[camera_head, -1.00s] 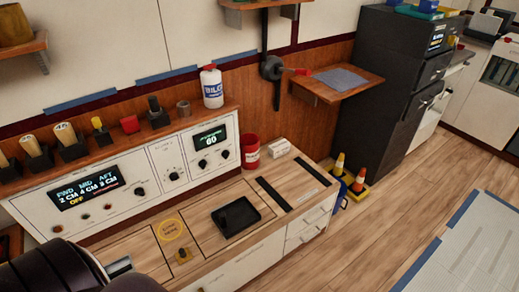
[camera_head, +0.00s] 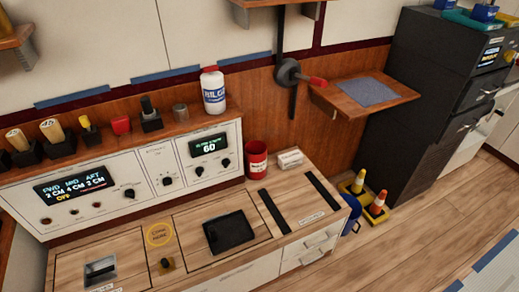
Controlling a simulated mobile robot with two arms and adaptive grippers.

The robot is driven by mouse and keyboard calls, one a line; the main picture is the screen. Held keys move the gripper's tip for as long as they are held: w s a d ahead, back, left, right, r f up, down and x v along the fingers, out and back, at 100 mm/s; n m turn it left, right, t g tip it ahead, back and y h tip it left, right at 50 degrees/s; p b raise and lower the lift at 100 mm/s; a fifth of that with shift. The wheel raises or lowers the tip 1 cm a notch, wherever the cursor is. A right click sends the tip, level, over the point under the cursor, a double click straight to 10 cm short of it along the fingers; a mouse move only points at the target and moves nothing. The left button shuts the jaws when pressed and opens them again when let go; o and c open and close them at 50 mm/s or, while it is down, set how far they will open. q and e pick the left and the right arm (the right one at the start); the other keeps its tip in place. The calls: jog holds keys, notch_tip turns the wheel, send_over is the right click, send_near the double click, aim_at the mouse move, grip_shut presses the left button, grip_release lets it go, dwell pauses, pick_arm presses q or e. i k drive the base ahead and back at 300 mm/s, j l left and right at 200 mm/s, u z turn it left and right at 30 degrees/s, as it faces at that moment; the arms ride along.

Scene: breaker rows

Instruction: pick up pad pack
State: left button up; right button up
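A small white pack (camera_head: 290,158) with faint print lies on the wooden counter (camera_head: 310,222), just right of a red can (camera_head: 256,160). It may be the pad pack; its label is too small to read. A flat blue-grey pad (camera_head: 367,91) lies on the wooden wall shelf (camera_head: 340,102) at the upper right. Neither of my grippers is in view.
A white bottle (camera_head: 213,94) stands on the ledge above the control panel (camera_head: 150,170). A black tray (camera_head: 229,232) and two dark strips are on the counter. Yellow cones (camera_head: 358,182) and a blue item (camera_head: 350,215) are by its right end.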

aim_at(294, 158)
jog(key=i+l+u, duration=0.15)
jog(key=l, duration=0.5)
jog(key=i+l+u, duration=0.15)
jog(key=l, duration=0.5)
jog(key=i+l+u, duration=0.2)
jog(key=l, duration=0.45)
jog(key=l+u, duration=0.15)
jog(key=l, duration=0.55)
jog(key=i, duration=0.05)
